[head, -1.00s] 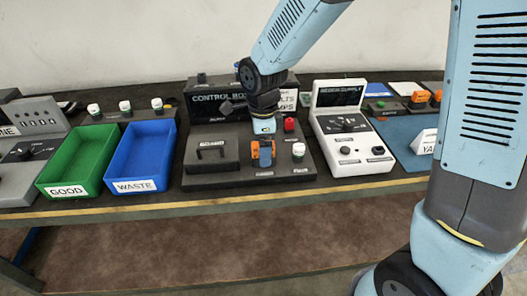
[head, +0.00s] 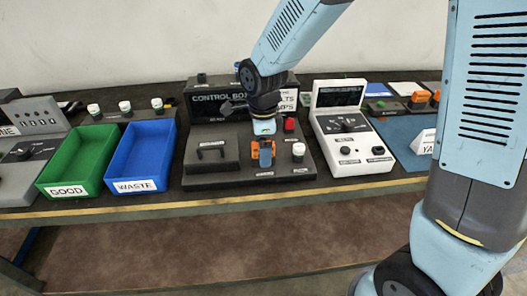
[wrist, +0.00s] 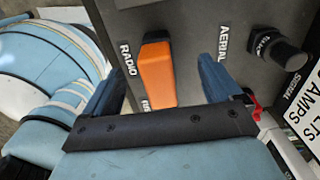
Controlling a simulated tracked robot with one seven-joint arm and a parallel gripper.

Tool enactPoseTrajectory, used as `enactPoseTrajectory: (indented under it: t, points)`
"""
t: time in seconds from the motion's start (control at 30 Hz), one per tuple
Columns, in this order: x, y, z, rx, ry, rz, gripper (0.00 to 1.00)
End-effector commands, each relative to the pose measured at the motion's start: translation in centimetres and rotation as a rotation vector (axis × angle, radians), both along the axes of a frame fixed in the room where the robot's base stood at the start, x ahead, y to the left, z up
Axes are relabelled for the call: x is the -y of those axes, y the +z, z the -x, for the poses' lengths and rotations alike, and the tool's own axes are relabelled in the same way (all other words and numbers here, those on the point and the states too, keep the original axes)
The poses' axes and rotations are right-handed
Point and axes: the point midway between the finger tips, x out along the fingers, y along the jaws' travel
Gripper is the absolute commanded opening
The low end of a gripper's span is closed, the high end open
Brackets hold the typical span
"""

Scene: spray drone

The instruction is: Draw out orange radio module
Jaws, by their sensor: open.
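The orange radio module (wrist: 157,72) sits upright in the dark control box panel, beside the RADIO label. In the head view the module (head: 254,151) is partly hidden by my gripper (head: 266,152). My gripper, also in the wrist view (wrist: 160,85), is open, with one blue finger on each side of the module. Gaps show between the module and both fingers, so neither visibly touches it. The control box (head: 222,178) stands in the middle of the bench.
A white-capped part (head: 298,151) and a red part (head: 290,124) stand close right of my gripper. A black handled cover (head: 211,160) lies left. A blue WASTE bin (head: 166,150) and green GOOD bin (head: 101,148) stand further left. A white bench supply (head: 356,168) stands right.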

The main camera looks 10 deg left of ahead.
Motion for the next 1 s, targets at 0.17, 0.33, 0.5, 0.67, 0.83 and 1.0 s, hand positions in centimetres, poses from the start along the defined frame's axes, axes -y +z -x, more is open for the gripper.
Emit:
enactPoseTrajectory:
  t: [0.17,0.33,0.5,0.67,0.83,1.0]
  points:
    - [-0.01,0.0,0.02,0.0,0.0,0.0,0.92]
    - [0.0,0.0,0.01,0.0,0.0,0.0,0.89]
    - [-0.01,0.0,0.01,0.0,0.0,0.0,0.72]
    - [-0.01,0.0,0.01,0.0,0.0,0.0,0.57]
    - [-0.02,0.0,0.01,0.0,0.001,0.0,0.41]
    - [-0.02,0.0,0.03,0.0,0.001,0.0,0.24]
